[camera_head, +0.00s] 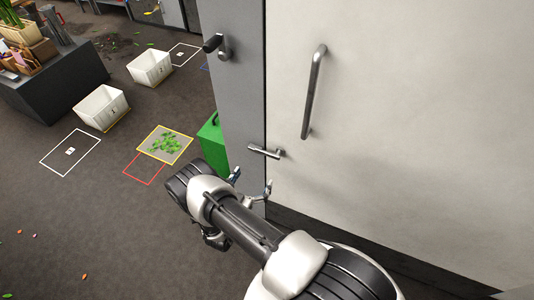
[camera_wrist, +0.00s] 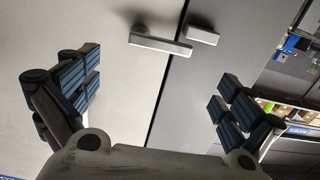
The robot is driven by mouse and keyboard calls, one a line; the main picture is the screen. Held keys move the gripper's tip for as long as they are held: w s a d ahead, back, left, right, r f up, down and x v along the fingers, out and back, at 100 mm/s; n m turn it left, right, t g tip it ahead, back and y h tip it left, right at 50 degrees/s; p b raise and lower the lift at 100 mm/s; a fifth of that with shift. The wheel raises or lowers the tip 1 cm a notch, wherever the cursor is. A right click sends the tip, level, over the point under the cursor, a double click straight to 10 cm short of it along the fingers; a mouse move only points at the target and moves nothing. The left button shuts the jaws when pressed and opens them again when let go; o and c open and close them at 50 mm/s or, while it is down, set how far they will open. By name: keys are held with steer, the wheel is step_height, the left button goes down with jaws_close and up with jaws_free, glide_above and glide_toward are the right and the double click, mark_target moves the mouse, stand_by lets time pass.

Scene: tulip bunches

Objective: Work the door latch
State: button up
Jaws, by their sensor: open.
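The latch lever (camera_head: 266,151) is a small metal bar on the edge of the white door (camera_head: 400,110), lying roughly level across the seam with the grey panel (camera_head: 237,80). In the wrist view the lever (camera_wrist: 161,43) shows beyond the fingertips, with a small metal piece (camera_wrist: 202,35) on the grey panel beside its end. My gripper (camera_head: 251,183) is just below the lever in the head view. It is open and empty, its blue-padded fingers (camera_wrist: 160,90) spread wide, apart from the lever. The door appears shut against the panel.
A vertical bar handle (camera_head: 314,92) is on the door above the lever. Another dark handle (camera_head: 216,45) sticks out from the grey panel. A green box (camera_head: 213,145) stands left of my gripper. White bins (camera_head: 101,107) and floor markings lie farther left on open floor.

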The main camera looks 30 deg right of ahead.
mark_target(267, 155)
steer(key=b+x, duration=0.1)
steer(key=x, duration=1.1)
steer(key=shift+w+d+b, duration=0.15)
steer(key=shift+w+b, duration=0.1)
steer(key=shift+b, duration=0.15)
steer(key=shift+c, duration=0.6)
steer(key=c, duration=1.2)
steer(key=shift+o, duration=0.2)
